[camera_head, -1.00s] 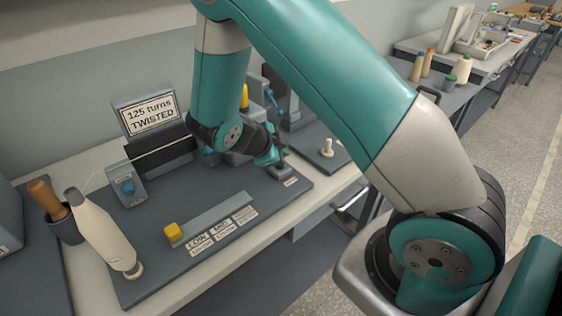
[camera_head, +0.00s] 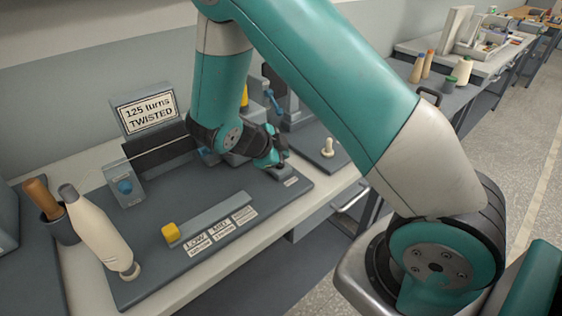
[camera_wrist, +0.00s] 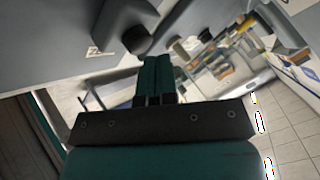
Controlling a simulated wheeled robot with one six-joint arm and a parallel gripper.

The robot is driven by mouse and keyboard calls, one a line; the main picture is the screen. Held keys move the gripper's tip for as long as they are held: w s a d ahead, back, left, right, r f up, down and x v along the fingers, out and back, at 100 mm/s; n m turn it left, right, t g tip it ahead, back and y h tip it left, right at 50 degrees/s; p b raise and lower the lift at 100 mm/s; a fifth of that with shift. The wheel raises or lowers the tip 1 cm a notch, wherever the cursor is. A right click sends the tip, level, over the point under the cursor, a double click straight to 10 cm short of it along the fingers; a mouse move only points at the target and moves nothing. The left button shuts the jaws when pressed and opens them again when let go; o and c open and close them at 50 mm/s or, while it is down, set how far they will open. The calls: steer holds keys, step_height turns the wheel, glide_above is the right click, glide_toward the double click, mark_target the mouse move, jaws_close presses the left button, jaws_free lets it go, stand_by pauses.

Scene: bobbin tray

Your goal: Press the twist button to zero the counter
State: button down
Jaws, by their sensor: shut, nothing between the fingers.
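The counter display (camera_head: 149,110) stands at the back left of the grey base board and reads "125 turns TWISTED". My gripper (camera_head: 274,158) is at the board's far right end, beside a small dark block with a label (camera_head: 291,181) in front of it. In the wrist view my gripper (camera_wrist: 156,62) has its two green fingers shut together and empty. A dark round knob (camera_wrist: 136,40) on a dark block is just beyond the fingertips; I cannot tell whether they touch or whether this is the twist button. A small label (camera_wrist: 98,50) is beside it.
A blue knob (camera_head: 125,186) sits on a small grey box at left. A yellow block (camera_head: 171,232) is on a rail with several labels. The board's middle is clear.

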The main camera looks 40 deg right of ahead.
steer(key=shift+f+b, duration=0.45)
steer(key=shift+b, duration=0.1)
stand_by(0.4)
steer(key=shift+r, duration=0.1)
steer(key=shift+r+p, duration=0.35)
steer(key=shift+r, duration=0.45)
steer(key=shift+r+p, duration=1.2)
steer(key=shift+r, duration=1.35)
